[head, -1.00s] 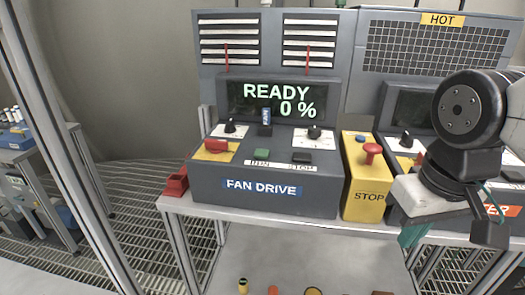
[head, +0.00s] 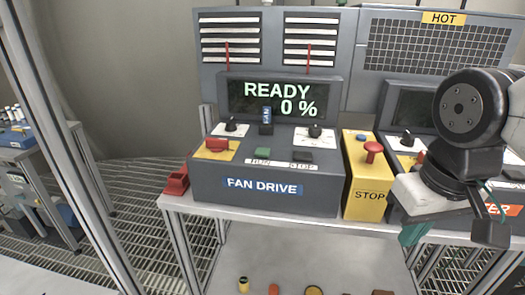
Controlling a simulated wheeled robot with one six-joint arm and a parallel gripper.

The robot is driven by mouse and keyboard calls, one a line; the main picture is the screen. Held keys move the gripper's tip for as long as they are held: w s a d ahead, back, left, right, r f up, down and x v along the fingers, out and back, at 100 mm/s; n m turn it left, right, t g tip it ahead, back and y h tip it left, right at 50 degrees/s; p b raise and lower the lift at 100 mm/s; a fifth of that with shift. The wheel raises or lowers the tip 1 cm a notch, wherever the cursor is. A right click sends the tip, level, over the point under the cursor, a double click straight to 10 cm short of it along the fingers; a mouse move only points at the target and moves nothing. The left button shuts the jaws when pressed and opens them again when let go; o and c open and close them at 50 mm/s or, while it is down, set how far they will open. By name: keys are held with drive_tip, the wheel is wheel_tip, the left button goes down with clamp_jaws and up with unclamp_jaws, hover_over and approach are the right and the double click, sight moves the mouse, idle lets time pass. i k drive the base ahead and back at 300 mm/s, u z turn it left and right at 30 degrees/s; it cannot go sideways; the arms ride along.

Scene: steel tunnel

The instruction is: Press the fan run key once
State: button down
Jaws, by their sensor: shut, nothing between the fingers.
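The grey fan drive box (head: 215,188) stands on the bench, labelled FAN DRIVE on its front. Its screen (head: 280,100) reads READY 0 %. The green key (head: 263,152) sits on its sloped top, above a small label too blurred to read surely; it read RUN a moment ago. A black key (head: 302,156) is to its right, above a similar label. My gripper (head: 412,234) hangs at the right, in front of the bench edge, right of the yellow stop box and apart from the keys. Its teal fingers are shut and empty.
A yellow STOP box (head: 366,200) with a red mushroom button (head: 373,150) stands between the fan drive and my arm. A red tray (head: 175,182) is at the bench's left end. A heater cage (head: 430,48) marked HOT stands behind.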

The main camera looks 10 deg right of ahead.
sight(264, 153)
drive_tip(key=u, duration=1)
drive_tip(key=k, duration=0.7)
drive_tip(key=z, duration=0.9)
drive_tip(key=i, duration=0.5)
drive_tip(key=z, duration=0.05)
